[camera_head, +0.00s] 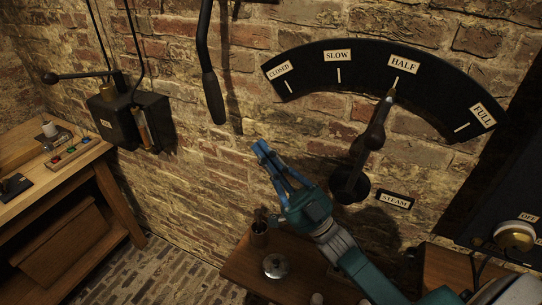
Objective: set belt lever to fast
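A black hanging lever (208,60) with a thick dark grip at its lower end comes down in front of the brick wall at top centre. No label naming a belt lever or a fast setting can be read in the head view. My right gripper (262,147), blue-green, points up and left, below and right of that grip and apart from it. Its fingertips look together with nothing between them. My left gripper is not in view.
A steam lever (371,137) points at HALF on a black arc plate (317,62). A black box with a side lever (132,122) hangs on the left wall. A wooden bench (68,169) stands at left, and a low wooden table (241,264) is below my arm.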

